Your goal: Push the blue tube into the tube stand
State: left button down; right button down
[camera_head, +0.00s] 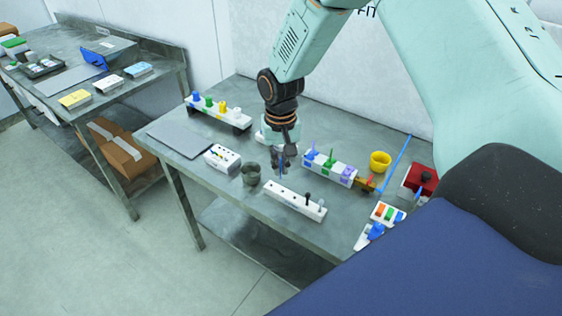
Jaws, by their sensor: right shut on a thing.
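My right gripper (280,168) hangs over the middle of the near table, fingers pointing down. It is shut on a thin blue tube (281,174), small in the picture and partly hidden by the fingers. A long white rack (290,199) with holes lies in front of the gripper, with a dark peg and a grey peg at its right end. It looks like the tube stand, though I cannot be sure. The gripper is behind this rack's left part, and I cannot tell the tube's height above the table. My left gripper is not in view.
A dark cup (251,174) stands left of the rack. A white block (222,158) and a grey plate (180,139) lie further left. A rack with coloured blocks (330,168) and a yellow cup (380,161) stand right of the gripper. A second table (75,50) is at left.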

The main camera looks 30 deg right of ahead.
aim_at(281, 177)
jog(key=shift+f+b, duration=0.35)
jog(key=shift+f, duration=0.25)
jog(key=shift+s+d+f+b, duration=0.15)
jog(key=shift+d+f+b, duration=0.3)
jog(key=shift+f+b, duration=0.6)
jog(key=shift+b, duration=0.05)
jog(key=shift+f, duration=0.25)
jog(key=shift+a+f, duration=0.35)
jog(key=shift+f, duration=0.05)
jog(key=shift+d, duration=0.3)
jog(key=shift+a, duration=0.35)
jog(key=shift+f, duration=0.1)
jog(key=shift+d, duration=0.2)
